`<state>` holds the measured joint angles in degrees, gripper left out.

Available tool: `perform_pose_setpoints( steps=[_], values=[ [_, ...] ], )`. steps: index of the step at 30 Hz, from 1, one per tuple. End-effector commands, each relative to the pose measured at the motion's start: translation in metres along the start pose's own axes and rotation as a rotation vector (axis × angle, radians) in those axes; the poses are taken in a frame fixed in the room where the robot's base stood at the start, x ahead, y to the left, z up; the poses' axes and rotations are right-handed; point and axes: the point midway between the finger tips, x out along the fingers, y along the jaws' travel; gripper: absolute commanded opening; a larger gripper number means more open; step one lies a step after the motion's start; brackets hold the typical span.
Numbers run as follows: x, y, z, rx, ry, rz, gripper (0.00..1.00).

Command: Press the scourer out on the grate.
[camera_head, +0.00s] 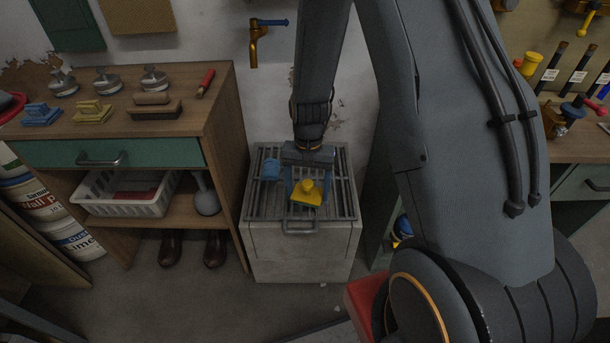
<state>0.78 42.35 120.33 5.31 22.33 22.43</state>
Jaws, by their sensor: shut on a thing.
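A yellow block with a round knob on top, which I take for the scourer (306,199), is at the grate (340,205) near its front middle. My gripper (307,186) points down over the grate, its fingers on either side of the yellow scourer's knob, shut on it. The scourer is at or just above the bars; I cannot tell whether it touches them. The grate has dark parallel bars and tops a pale grey block-shaped basin with a handle at its front.
A small blue object (271,169) is at the grate's left. A brass tap (258,43) with a blue lever is on the wall behind. A wooden cabinet (222,110) with brushes and metal-knobbed weights stands close on the left. Bare floor lies in front of the basin.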

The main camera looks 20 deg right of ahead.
Motion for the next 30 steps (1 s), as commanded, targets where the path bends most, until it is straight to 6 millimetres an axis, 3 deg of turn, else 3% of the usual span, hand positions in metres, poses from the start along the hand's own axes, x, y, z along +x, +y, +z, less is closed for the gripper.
perform_pose_setpoints(
  steps=[6,13,19,30],
  values=[
    [0.017,-0.017,-0.039,0.594,0.003,-0.065,0.53],
    [0.024,-0.030,-0.067,1.041,-0.017,-0.118,0.53],
    [0.026,-0.034,-0.074,1.184,-0.029,-0.134,0.53],
    [0.047,-0.035,-0.077,1.192,-0.030,-0.134,0.53]
  ],
)
